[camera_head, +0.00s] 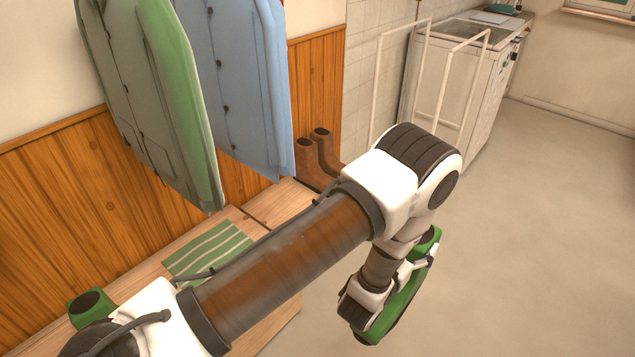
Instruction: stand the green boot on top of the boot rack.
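A green boot (408,297) shows at the end of my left arm, tilted and clear of the wooden rack, over the grey floor. My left gripper (428,258) lies against it and appears shut on it; my wrist hides much of the boot and most of the fingers. The low wooden boot rack (272,203) runs along the panelled wall. A second green boot (88,306), its dark opening upward, stands at its near left end, partly behind my arm. My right gripper is not in view.
A green striped mat (208,250) and brown boots (316,160) are on the rack. A green coat (155,100) and a blue coat (238,85) hang low above it. A white tubular frame (467,95) stands at the back; the floor at right is clear.

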